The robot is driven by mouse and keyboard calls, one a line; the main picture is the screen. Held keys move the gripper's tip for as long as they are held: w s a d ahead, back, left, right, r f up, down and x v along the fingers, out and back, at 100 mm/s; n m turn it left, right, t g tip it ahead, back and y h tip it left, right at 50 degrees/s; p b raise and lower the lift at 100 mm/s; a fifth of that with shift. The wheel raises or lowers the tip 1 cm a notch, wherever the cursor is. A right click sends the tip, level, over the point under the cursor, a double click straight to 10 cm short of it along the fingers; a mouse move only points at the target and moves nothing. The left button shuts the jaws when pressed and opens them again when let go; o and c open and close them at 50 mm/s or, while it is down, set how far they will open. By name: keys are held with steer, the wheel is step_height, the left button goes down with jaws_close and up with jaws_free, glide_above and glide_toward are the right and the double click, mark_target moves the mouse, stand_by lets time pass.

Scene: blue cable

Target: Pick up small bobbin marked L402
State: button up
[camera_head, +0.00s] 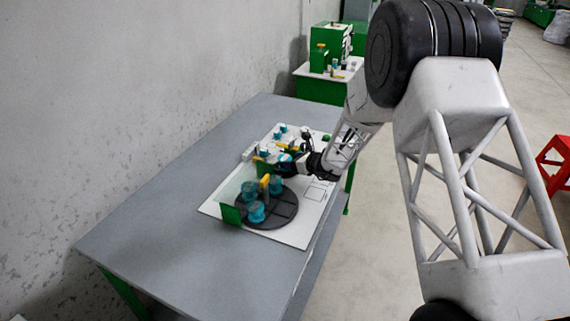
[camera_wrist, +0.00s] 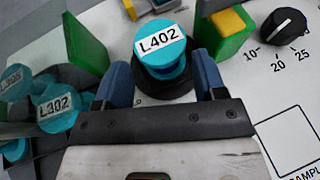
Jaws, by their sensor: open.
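The small bobbin marked L402 (camera_wrist: 162,50) is teal with a white label on its top. It stands upright on a dark round base in the upper middle of the wrist view. My gripper (camera_wrist: 160,64) is open, with its blue fingers on either side of the bobbin. I cannot tell whether either finger touches it. In the head view my gripper (camera_head: 287,166) is low over the white board, and the bobbin there is mostly hidden by it.
Other teal bobbins, one marked L302 (camera_wrist: 57,107), stand at left on the dark round plate (camera_head: 268,222). A green panel (camera_wrist: 86,42) and a green block with a yellow top (camera_wrist: 224,33) flank the bobbin. A black knob (camera_wrist: 284,23) is at right. The grey table (camera_head: 160,235) is clear at front left.

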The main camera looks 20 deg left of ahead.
mark_target(283, 157)
steer(key=shift+a, duration=0.1)
steer(key=shift+x, duration=2.55)
steer(key=shift+f, duration=0.1)
steer(key=c, duration=0.6)
